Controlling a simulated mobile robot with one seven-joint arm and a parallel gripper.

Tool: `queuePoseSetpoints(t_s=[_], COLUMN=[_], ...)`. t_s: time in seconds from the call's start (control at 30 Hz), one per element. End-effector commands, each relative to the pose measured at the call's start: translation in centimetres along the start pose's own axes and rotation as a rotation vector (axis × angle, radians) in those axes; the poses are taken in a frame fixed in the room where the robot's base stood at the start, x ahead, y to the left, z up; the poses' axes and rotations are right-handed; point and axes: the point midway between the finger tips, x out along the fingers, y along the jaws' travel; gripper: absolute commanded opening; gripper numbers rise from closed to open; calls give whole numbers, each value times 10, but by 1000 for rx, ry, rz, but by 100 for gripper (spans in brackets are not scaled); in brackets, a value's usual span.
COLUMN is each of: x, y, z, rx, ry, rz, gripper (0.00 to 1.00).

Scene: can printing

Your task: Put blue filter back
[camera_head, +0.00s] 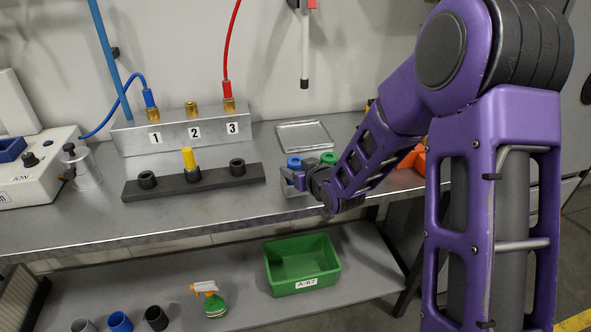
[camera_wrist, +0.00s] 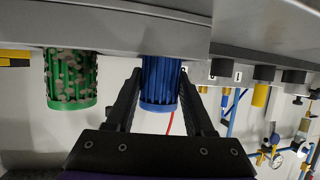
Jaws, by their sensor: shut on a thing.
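The blue filter (camera_head: 294,163) stands upright near the right end of the bench, with its lower part hidden by my gripper (camera_head: 298,179). In the wrist view, which is upside down, the ribbed blue filter (camera_wrist: 160,84) sits between the two black fingers of my gripper (camera_wrist: 162,75), which is shut on it. Its base meets a grey block (camera_wrist: 110,35), and I cannot tell whether it is fully seated. The green filter (camera_wrist: 72,80), with brownish-grey blotches, stands beside it on the same block. It also shows in the head view (camera_head: 328,158), partly behind my arm.
A black rack (camera_head: 220,178) with a yellow-topped piece (camera_head: 189,158) lies to the left. Behind it stands a numbered metal block (camera_head: 175,133) with hose fittings. A metal tray (camera_head: 303,135) lies behind the filters. Orange parts (camera_head: 412,158) lie right. A green bin (camera_head: 302,264) sits below.

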Motion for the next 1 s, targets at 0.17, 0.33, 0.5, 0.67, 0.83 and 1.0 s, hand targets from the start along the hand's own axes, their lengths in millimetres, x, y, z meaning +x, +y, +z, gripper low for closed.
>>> queuePoseSetpoints(t_s=[0.17,0.33,0.5,0.67,0.83,1.0], x=[0,2,1,1,0,-13], y=[0,0,0,0,0,1], z=[-1,3,2,2,0,-2], rx=[-1,-1,-1,-1,-1,-2], ry=[3,3,2,2,2,3], rz=[0,0,0,0,0,2], gripper=[0,0,80,83,83,83])
